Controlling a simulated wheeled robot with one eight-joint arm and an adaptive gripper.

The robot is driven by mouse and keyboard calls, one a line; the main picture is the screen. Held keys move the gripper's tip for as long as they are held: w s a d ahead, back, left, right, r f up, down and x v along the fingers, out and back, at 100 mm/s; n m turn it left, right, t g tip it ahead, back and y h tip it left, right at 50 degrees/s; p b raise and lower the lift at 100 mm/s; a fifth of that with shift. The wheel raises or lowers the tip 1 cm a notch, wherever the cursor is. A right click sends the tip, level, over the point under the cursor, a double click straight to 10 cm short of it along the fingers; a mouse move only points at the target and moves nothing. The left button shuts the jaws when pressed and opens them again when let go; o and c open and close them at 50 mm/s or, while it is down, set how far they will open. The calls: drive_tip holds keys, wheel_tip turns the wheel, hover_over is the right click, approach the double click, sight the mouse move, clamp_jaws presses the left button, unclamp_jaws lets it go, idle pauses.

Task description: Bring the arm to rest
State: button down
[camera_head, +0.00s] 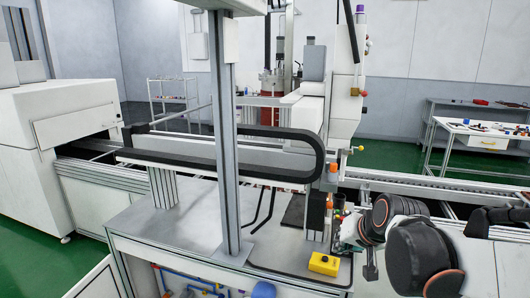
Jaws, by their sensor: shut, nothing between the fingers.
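My arm (425,258) shows at the lower right, with thick black joints ringed in orange. It is bent close in front of the camera, over the right end of the machine's bench. A further dark part (492,216) shows at the right edge and is cut off by the frame. I cannot make out the fingers of my gripper.
A grey upright post (226,140) and a gantry with a black cable chain (225,149) stand over the bench (180,222). A yellow button box (323,264) sits close left of my arm. A conveyor (400,185) runs behind. A side table (480,130) stands back right on green floor.

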drive_tip(key=s+n+h, duration=0.1)
drive_tip(key=s+n, duration=0.2)
drive_tip(key=s, duration=1.7)
drive_tip(key=shift+s+d+g+h, duration=0.2)
drive_tip(key=shift+d+g+h, duration=0.1)
drive_tip(key=shift+g+h, duration=0.1)
drive_tip(key=shift+r, duration=0.1)
idle(1.4)
drive_tip(key=w+a+r+m+y+p, duration=0.1)
drive_tip(key=w+m, duration=0.4)
drive_tip(key=w, duration=0.3)
drive_tip(key=w+a+r+m+y+p, duration=0.1)
drive_tip(key=w+r+m+p, duration=0.1)
drive_tip(key=w+m, duration=0.45)
drive_tip(key=w+f+m+y+p, duration=0.1)
drive_tip(key=w+f+m, duration=0.3)
drive_tip(key=w, duration=0.5)
drive_tip(key=w+d+f+m+t+p, duration=0.1)
drive_tip(key=w+f+m, duration=0.2)
drive_tip(key=w+m, duration=0.3)
drive_tip(key=w, duration=0.3)
drive_tip(key=shift+w+f+m+y, duration=0.35)
drive_tip(key=shift+w+y, duration=0.05)
